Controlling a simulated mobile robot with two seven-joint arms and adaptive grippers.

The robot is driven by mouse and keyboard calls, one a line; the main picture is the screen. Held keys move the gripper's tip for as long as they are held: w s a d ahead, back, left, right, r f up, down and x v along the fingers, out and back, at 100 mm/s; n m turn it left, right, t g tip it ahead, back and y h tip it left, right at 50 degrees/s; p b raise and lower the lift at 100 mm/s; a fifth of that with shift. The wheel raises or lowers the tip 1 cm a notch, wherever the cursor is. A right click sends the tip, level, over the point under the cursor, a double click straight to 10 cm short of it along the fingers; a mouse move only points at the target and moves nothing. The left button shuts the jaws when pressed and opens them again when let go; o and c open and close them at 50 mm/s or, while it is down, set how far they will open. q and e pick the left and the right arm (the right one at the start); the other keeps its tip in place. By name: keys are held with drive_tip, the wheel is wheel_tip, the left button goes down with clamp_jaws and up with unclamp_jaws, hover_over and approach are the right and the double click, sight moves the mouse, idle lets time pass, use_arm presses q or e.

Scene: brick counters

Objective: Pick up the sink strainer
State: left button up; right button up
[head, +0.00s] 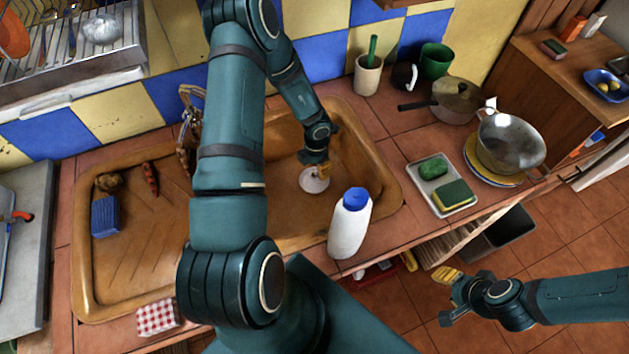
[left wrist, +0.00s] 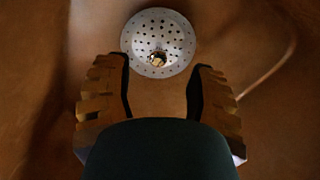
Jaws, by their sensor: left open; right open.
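The sink strainer (head: 314,180) is a round, pale metal disc in the basin of the brown sink (head: 354,155). In the left wrist view the strainer (left wrist: 158,43) shows its holes and a small central knob, just beyond my fingertips. My left gripper (head: 318,170) reaches down into the basin over the strainer and hides part of it in the head view. In the left wrist view its two fingers (left wrist: 160,88) are apart with nothing between them. My right gripper (head: 448,294) is open and empty, out over the floor at the lower right.
A white bottle with a blue cap (head: 349,224) stands on the counter at the basin's front edge. A tray (head: 426,176) with sponges, a metal pot (head: 509,142) and a lidded pan (head: 458,100) are to the right.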

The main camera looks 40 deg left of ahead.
sight(314, 175)
use_arm(q)
drive_tip(key=f, duration=0.1)
drive_tip(key=f+b, duration=0.1)
drive_tip(key=f, duration=0.3)
drive_tip(key=shift+s+a+f, duration=0.1)
drive_tip(key=shift+s, duration=0.15)
clamp_jaws()
